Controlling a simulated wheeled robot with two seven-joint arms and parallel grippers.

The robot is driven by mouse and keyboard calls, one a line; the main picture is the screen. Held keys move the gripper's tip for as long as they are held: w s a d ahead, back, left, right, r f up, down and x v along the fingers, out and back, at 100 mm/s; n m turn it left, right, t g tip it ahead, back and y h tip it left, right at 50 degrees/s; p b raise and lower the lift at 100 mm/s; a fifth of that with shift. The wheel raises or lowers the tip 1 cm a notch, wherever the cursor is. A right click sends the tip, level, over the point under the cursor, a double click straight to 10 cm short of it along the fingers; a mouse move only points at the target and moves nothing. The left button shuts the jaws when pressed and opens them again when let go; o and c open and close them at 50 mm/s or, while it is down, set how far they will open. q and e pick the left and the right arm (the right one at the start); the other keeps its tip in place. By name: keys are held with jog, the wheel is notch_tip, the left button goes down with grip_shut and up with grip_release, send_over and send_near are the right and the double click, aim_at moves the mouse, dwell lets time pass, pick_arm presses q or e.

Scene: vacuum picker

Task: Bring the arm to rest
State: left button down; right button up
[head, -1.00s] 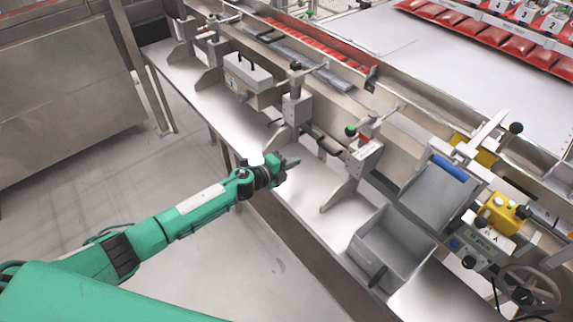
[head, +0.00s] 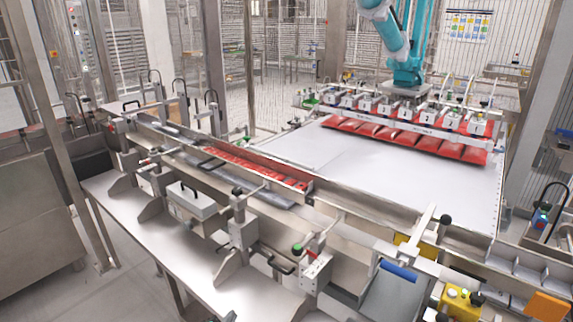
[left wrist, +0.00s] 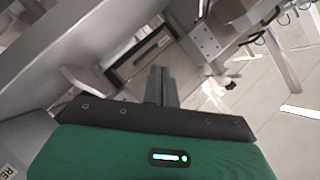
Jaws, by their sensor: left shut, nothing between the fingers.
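My left gripper (left wrist: 160,85) shows in the left wrist view with its two dark fingers together and nothing between them. Behind the fingers are metal frame parts and the floor. My right gripper is in neither view.
Clamp brackets (head: 243,235) and a grey box with a handle (head: 192,202) stand along the bench. A conveyor with red packs (head: 255,167) runs behind them. A vacuum picker bar (head: 395,128) holds a row of red packs above a white table (head: 400,185).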

pick_arm(q)
jog(key=s+a+n+g+y, duration=0.1)
jog(key=s+a+n+g, duration=0.25)
jog(key=s, duration=0.65)
jog(key=s+a+n+g, duration=0.2)
jog(key=s+n+g, duration=0.15)
jog(key=s, duration=0.75)
jog(key=s+a+n+g+y, duration=0.1)
jog(key=s+a+n+g, duration=0.25)
jog(key=s, duration=0.65)
notch_tip(320, 180, down, 29)
jog(key=d+g, duration=0.1)
jog(key=s+a+f+g, duration=0.1)
jog(key=s+a+f, duration=0.2)
jog(key=s+f, duration=1.6)
jog(key=shift+s+a+f+g+p, duration=0.2)
jog(key=shift+f+g+p, duration=0.2)
jog(key=shift+f, duration=0.4)
jog(key=shift+m, duration=0.25)
